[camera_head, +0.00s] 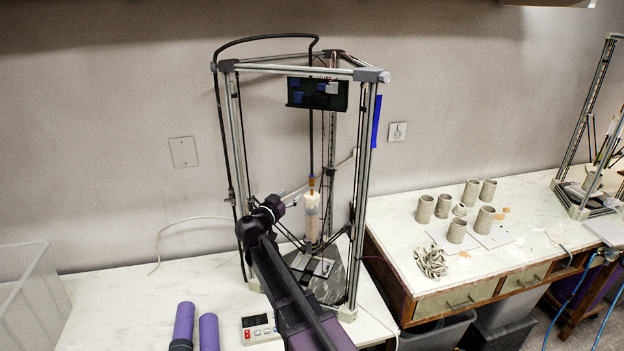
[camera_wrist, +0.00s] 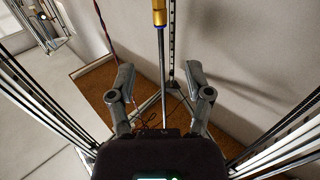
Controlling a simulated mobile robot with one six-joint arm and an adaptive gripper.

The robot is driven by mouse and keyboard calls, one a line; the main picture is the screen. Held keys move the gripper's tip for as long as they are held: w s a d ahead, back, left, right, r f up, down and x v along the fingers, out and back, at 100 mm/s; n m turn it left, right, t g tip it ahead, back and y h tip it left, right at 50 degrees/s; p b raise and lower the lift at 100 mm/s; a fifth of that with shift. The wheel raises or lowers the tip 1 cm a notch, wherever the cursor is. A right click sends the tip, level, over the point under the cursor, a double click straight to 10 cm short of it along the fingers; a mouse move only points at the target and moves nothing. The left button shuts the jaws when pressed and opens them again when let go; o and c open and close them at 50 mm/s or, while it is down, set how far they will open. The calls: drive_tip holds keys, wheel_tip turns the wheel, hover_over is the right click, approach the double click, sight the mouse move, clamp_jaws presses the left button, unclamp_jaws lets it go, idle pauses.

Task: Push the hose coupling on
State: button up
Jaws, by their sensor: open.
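The delta clay printer (camera_head: 368,190) stands on the white bench. A pale clay cartridge (camera_head: 312,210) stands upright inside its frame. A brass-coloured coupling (camera_head: 311,184) shows at the cartridge's top, with the dark hose (camera_head: 311,140) above it; I cannot tell whether it is fully seated. My gripper (camera_head: 288,202) is inside the frame, just left of the cartridge. In the wrist view my gripper (camera_wrist: 159,68) is open, fingers spread. A brass fitting (camera_wrist: 159,12) is at the top edge, and a thin grey line runs from it between the fingers. I see no contact.
Printer uprights (camera_wrist: 285,135) flank my gripper closely on both sides. Purple tubes (camera_head: 208,331), a control box (camera_head: 260,328) and a clear bin (camera_head: 30,295) are at the front left. Several clay cups (camera_head: 457,229) stand on the right-hand table (camera_head: 400,240).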

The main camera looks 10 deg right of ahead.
sight(310, 179)
drive_tip(key=x, duration=1.3)
drive_tip(key=shift+w+d, duration=0.25)
drive_tip(key=shift+d, duration=0.05)
